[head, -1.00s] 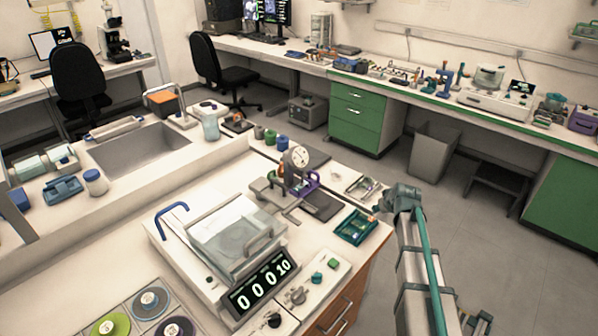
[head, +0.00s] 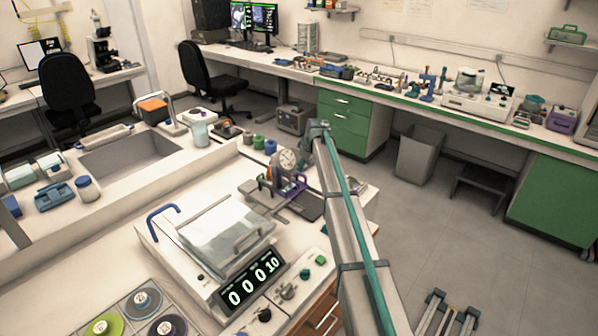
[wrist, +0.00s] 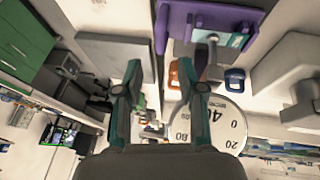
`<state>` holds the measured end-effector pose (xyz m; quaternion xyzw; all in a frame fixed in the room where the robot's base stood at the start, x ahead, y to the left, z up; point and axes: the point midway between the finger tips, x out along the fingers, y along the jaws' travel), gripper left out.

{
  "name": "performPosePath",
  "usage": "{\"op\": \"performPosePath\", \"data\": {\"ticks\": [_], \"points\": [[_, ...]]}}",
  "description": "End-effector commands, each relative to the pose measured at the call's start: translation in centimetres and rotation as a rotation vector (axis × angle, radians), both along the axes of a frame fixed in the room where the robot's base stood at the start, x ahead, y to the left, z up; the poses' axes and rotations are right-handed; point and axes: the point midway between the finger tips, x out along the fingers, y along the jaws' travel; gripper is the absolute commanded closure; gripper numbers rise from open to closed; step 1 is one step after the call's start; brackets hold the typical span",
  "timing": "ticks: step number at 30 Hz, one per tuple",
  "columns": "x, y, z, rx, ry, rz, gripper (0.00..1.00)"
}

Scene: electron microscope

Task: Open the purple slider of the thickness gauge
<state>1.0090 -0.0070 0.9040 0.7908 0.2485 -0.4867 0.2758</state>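The thickness gauge has a round white dial (head: 289,160) and stands on the near bench in the head view. Its purple slider (head: 300,183) shows beside the dial, partly covered by my arm. In the wrist view, the purple slider (wrist: 240,17) is at the top, right of centre, and the dial (wrist: 225,125) is below it, upside down and partly behind a finger. My gripper (wrist: 160,66) is open and empty, its fingertips apart, lower left of the slider with no clear contact. My gripper is hidden in the head view.
A glass-lidded device with a digital display (head: 254,282) stands in front of the gauge. A dark flat plate (head: 303,206) lies beside the gauge. Blue and green containers (head: 271,146) stand behind it. Free floor lies to the right of the bench.

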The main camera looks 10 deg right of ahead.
Motion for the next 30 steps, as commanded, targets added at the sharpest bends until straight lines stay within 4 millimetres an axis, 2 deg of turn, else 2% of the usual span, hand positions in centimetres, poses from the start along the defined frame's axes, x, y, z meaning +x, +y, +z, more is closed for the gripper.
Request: {"op": "performPosePath", "data": {"ticks": [6, 12, 23, 26, 30], "points": [[1.6, 0.5, -3.2, 0.0, 0.0, 0.0, 0.61], [2.4, 0.7, -5.0, 0.0, -0.001, 0.0, 0.61], [2.5, 0.8, -5.5, 0.0, -0.001, 0.0, 0.61], [2.5, 0.8, -5.5, 0.0, -0.001, 0.0, 0.74], [2.5, 0.8, -5.5, 0.0, -0.001, 0.0, 0.97]]}}
